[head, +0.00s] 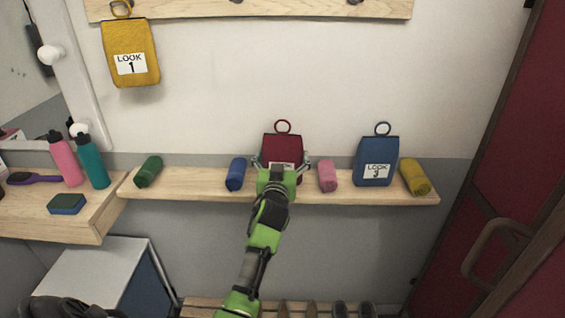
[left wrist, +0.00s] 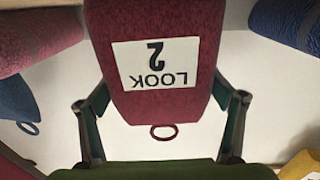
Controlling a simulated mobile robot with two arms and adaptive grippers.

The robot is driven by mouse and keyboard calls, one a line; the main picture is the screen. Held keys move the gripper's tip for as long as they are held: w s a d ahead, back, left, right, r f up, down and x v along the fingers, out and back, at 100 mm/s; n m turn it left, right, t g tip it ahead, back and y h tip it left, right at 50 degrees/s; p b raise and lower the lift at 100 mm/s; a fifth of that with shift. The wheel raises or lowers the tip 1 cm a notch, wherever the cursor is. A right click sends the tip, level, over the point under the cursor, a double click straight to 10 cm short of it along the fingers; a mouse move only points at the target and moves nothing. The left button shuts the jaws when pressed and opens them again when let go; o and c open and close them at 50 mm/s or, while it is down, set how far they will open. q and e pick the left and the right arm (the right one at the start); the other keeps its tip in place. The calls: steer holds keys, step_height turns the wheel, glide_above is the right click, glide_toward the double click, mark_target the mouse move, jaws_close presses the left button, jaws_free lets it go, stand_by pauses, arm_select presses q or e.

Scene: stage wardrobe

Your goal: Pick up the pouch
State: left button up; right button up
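Three pouches with rings and labels show. The red pouch (head: 283,147), labelled LOOK 2, stands on the wall shelf; it fills the upper middle of the left wrist view (left wrist: 155,85), upside down. The blue pouch (head: 377,162), labelled LOOK 3, stands on the shelf to its right. The yellow pouch (head: 130,52), labelled LOOK 1, hangs from the peg rail. My left gripper (head: 282,163) is at the red pouch, fingers spread, one on each side; firm contact cannot be told. It hides the red pouch's lower front. My right gripper is not in view.
On the shelf (head: 205,184), a blue roll (head: 236,174) and a pink roll (head: 327,176) flank the red pouch closely. A green roll (head: 148,171) and a yellow roll (head: 415,177) lie farther out. Bottles (head: 94,163) stand on the left counter. A red door is at right.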

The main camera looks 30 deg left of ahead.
mark_target(282, 149)
arm_select(q)
steer(key=shift+r, duration=0.15)
steer(key=shift+r, duration=0.3)
step_height(282, 149, up, 2)
steer(key=shift+r+b, duration=0.15)
steer(key=shift+b, duration=0.4)
steer(key=s+r, duration=0.4)
steer(key=r, duration=0.1)
steer(key=shift+s+d, duration=0.1)
steer(key=s+r+b, duration=0.1)
steer(key=s+r, duration=0.3)
steer(key=s, duration=0.5)
steer(key=shift+s+d+r+b, duration=0.35)
steer(key=shift+s+r, duration=0.05)
